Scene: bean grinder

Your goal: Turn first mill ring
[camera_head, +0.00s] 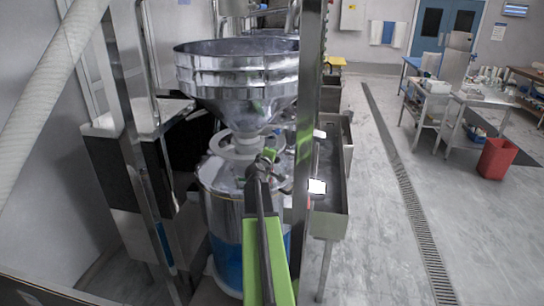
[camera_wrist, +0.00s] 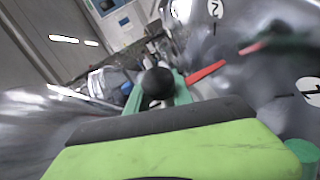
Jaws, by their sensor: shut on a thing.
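The first mill stands in the middle of the head view, with a shiny metal hopper (camera_head: 237,80) above a steel body (camera_head: 222,208). A pale grey ring (camera_head: 222,147) sits under the hopper's neck. My gripper (camera_head: 265,158) reaches to the ring's right side in the head view. In the wrist view, my gripper (camera_wrist: 158,92) is shut on a round black knob (camera_wrist: 157,82), between its green fingers. A red pointer (camera_wrist: 206,72) lies just right of the knob. White number discs, one reading 2 (camera_wrist: 214,9) and one reading 1 (camera_wrist: 309,91), show on the metal.
A steel upright (camera_head: 306,130) stands close to the right of the mill, and another (camera_head: 130,110) to the left. A steel trough (camera_head: 328,185) lies beyond the right upright. A red bin (camera_head: 497,158) and work tables stand far right, across open floor.

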